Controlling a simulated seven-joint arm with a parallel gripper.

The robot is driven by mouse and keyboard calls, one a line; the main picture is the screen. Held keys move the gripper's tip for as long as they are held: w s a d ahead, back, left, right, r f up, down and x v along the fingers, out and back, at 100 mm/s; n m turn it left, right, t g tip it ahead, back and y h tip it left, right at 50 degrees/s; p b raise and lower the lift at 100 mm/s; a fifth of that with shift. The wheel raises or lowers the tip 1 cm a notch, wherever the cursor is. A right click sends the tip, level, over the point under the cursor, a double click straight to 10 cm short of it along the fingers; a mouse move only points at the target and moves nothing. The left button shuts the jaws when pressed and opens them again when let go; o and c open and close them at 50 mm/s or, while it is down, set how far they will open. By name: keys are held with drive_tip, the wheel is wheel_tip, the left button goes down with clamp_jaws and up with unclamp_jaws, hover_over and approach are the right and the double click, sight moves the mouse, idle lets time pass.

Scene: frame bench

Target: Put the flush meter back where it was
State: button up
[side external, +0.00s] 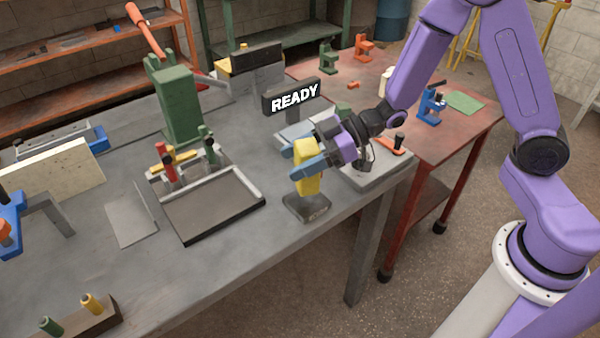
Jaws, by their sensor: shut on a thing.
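A yellow block-like thing, which I take to be the flush meter (308,182), is upright near the front edge of the grey bench. My gripper (306,161) reaches in from the right, and its blue fingers are shut on the upper part of the yellow thing. A small dark base (308,208) lies on the bench directly under it. I cannot tell whether the yellow thing touches this base or is just above it. The fingers hide part of its upper body.
A dark tray (215,208) with a light rim lies left of my gripper, with red and green handled tools behind it. A black READY sign (291,97) stands behind. A green press (178,103) is farther back.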

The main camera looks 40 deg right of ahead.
drive_tip(key=shift+f, duration=1.75)
drive_tip(key=shift+f, duration=0.2)
drive_tip(key=o, duration=1.1)
drive_tip(key=shift+r, duration=0.1)
drive_tip(key=shift+d+r, duration=0.1)
drive_tip(key=shift+r, duration=0.05)
drive_tip(key=v, duration=1.1)
drive_tip(key=shift+s+d+r, duration=0.15)
drive_tip(key=shift+s+d, duration=0.05)
drive_tip(key=shift+d, duration=0.1)
